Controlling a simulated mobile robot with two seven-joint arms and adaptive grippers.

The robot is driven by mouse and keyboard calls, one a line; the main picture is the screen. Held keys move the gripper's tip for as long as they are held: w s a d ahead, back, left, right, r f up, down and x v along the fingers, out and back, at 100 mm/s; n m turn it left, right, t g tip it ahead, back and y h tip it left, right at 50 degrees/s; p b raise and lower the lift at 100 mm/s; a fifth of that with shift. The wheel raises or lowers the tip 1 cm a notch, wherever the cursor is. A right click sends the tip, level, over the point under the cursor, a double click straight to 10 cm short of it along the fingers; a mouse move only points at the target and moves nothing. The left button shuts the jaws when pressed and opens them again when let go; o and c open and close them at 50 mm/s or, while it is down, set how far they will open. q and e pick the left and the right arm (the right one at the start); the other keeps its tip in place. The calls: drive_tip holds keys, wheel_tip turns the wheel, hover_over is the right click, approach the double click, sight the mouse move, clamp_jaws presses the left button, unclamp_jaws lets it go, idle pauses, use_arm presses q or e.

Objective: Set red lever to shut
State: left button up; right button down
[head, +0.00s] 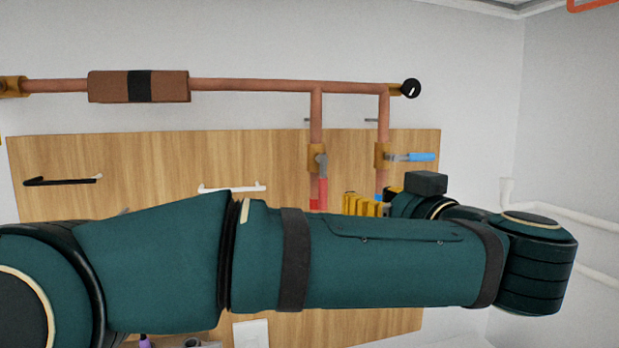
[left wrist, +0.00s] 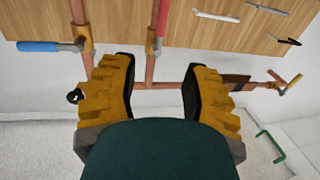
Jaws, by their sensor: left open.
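The red lever (head: 322,190) hangs down from the brass valve (head: 316,157) on the left vertical copper pipe, roughly in line with that pipe. Its lower end is hidden behind my left arm in the head view. It also shows at the top of the left wrist view (left wrist: 162,17), beyond the fingertips. My left gripper (head: 362,205) is partly hidden behind my arm, with yellow fingers just right of the red lever. In the left wrist view the fingers (left wrist: 160,72) are spread wide with nothing held between them. My right gripper is in neither view.
A blue lever (head: 422,157) on the right pipe's valve points right, across its pipe. A horizontal copper pipe (head: 250,85) with a black knob (head: 411,88) runs above. Black (head: 62,181) and white (head: 232,188) handles are on the wooden panel (head: 150,160).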

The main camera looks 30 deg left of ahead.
sight(325, 183)
use_arm(q)
drive_tip(key=x, duration=1.4)
drive_tip(key=shift+a+r, duration=0.1)
drive_tip(key=shift+a, duration=0.05)
clamp_jaws()
